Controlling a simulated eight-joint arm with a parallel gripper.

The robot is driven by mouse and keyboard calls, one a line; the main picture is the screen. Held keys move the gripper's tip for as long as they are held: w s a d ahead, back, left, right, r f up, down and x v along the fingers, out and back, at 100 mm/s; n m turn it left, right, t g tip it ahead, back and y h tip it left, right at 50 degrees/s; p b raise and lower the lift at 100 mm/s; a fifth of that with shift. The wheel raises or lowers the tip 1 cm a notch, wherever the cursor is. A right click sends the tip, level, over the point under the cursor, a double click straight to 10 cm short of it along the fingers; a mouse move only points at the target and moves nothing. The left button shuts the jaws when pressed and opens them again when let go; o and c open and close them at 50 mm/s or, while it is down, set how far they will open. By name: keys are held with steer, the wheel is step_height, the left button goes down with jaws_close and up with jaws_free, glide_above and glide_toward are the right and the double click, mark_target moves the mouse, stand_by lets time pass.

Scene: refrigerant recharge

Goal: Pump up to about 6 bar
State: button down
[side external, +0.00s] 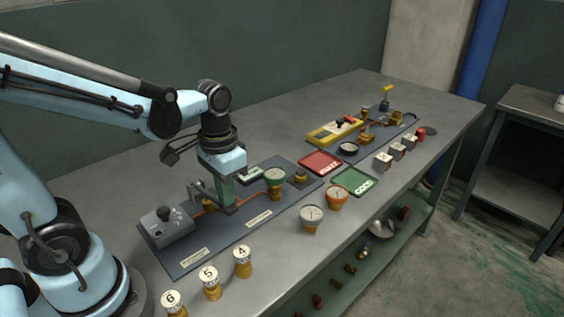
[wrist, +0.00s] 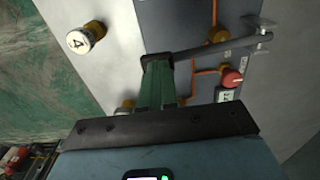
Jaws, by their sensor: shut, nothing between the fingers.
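My gripper (side external: 226,207) points down over the near dark board (side external: 205,250), and its green fingers are shut and empty. In the wrist view the fingertips (wrist: 157,62) are at the free end of a grey lever (wrist: 220,46); I cannot tell whether they touch it. The lever also shows in the side view (side external: 196,190), beside the fingers. A gauge with a green rim (side external: 275,176) stands on a brass fitting on the same board, its reading too small to tell. A grey box with a dark knob (side external: 165,222) sits at the board's near end.
Brass pieces numbered 4 (side external: 242,262), 5 (side external: 210,283) and 6 (side external: 173,305) stand along the front edge. Red (side external: 320,163) and green (side external: 354,181) trays lie beyond. A second board (side external: 378,137) is farther back.

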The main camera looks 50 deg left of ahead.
steer(key=shift+f, duration=1.25)
steer(key=shift+r, duration=2.65)
steer(key=shift+f, duration=0.1)
steer(key=shift+f, duration=2.55)
steer(key=shift+r, duration=2.65)
steer(key=shift+w+f, duration=0.1)
